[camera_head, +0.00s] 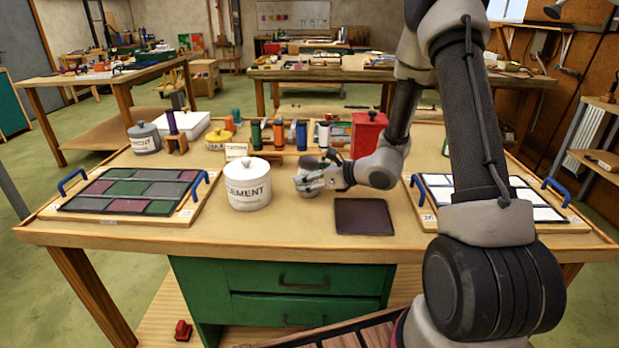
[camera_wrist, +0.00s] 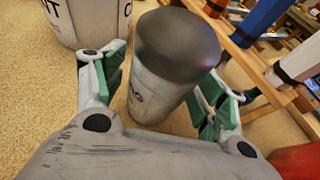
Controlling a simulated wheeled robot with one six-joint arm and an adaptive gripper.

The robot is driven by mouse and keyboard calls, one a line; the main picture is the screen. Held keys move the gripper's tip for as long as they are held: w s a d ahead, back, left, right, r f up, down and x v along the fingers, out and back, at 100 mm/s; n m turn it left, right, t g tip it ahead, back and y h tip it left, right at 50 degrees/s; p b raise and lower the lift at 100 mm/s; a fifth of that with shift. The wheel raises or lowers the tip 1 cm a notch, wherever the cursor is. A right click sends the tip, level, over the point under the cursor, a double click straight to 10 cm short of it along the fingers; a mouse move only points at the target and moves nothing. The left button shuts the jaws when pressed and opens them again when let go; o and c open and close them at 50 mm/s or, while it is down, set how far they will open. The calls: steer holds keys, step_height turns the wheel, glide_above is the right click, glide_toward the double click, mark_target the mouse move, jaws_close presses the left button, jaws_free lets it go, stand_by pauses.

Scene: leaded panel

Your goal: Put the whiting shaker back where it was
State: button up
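The whiting shaker (camera_wrist: 155,95) is a pale cylinder with a dark grey lid and partly visible dark lettering. It stands on the tabletop in the wrist view. My gripper (camera_wrist: 165,85) has its green-padded fingers on either side of it, with a narrow gap showing at the left pad. The fingers look open around the shaker, not closed on it. In the head view my gripper (camera_head: 308,182) is low over the table, right of the white cement canister (camera_head: 248,185). The shaker's grey lid (camera_head: 308,162) shows just behind it; its body is mostly hidden.
A wooden rack with coloured tubes (camera_head: 278,135) stands behind, and a red box (camera_head: 368,133) behind right. A dark square mat (camera_head: 363,216) lies in front right. A coloured glass panel (camera_head: 130,190) is at left, a pale panel (camera_head: 490,196) at right. The front table edge is clear.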

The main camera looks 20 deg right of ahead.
steer(key=shift+r, duration=0.15)
steer(key=v, duration=1.2)
steer(key=s+a+r+n+g, duration=0.3)
steer(key=s+r+n+g, duration=0.1)
steer(key=s+n, duration=0.45)
steer(key=s+a+r+n+g, duration=0.2)
steer(key=s+r+n+g, duration=0.15)
steer(key=s+n, duration=0.45)
steer(key=s+d+r+n+t+h, duration=0.1)
steer(key=s+d+r+n+h, duration=0.7)
steer(key=d+n, duration=0.3)
steer(key=shift+s+d+r+t+h, duration=0.35)
steer(key=shift+s+d, duration=0.2)
steer(key=shift+d, duration=0.25)
